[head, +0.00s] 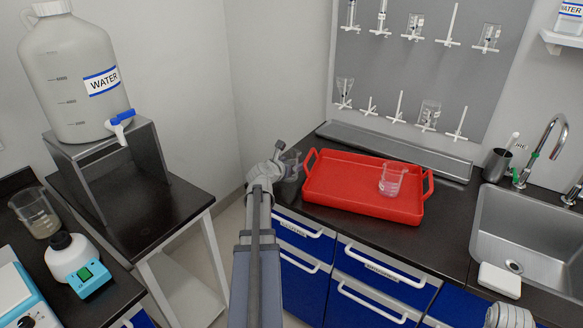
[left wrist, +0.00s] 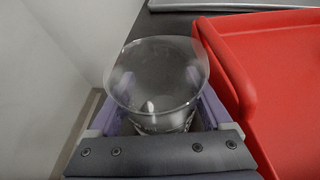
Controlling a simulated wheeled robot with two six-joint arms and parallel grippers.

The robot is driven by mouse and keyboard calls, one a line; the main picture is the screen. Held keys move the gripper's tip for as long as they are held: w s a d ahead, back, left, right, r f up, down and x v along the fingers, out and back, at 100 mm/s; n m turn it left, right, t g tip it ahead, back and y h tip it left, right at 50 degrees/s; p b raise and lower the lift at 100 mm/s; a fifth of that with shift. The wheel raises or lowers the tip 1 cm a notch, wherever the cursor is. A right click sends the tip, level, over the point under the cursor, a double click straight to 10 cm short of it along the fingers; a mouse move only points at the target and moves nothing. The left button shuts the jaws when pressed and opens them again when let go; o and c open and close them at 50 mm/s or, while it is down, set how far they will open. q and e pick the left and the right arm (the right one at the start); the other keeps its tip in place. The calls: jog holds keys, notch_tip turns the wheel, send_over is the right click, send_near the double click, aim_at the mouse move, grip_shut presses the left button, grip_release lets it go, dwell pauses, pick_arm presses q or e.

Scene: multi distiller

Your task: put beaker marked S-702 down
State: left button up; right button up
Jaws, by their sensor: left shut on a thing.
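My left gripper (head: 284,160) is shut on a clear glass beaker (head: 291,167), just left of the red tray. In the left wrist view the beaker (left wrist: 156,85) is upright between the purple fingers, its round rim facing the camera. Its marking is not readable. It is close beside the red tray's wall (left wrist: 226,68), over or at the counter's left end; I cannot tell if its base touches the counter.
The red tray (head: 340,203) lies on the dark counter (head: 447,210) and holds another clear beaker (head: 390,181). A sink (head: 535,225) is at the right. A water jug (head: 75,80) stands on a metal stand at the left. A wall stands close to the counter's left end.

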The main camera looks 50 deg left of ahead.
pick_arm(q)
jog(key=o, duration=1.1)
jog(key=shift+f, duration=0.15)
jog(key=shift+c, duration=0.2)
jog(key=shift+o, duration=1.3)
jog(key=shift+s+d+r, duration=0.1)
jog(key=shift+s+r, duration=0.1)
jog(key=shift+r, duration=0.2)
jog(key=p+v, duration=0.4)
jog(key=v, duration=0.7)
jog(key=shift+s+d+p, duration=0.15)
jog(key=shift+p, duration=0.2)
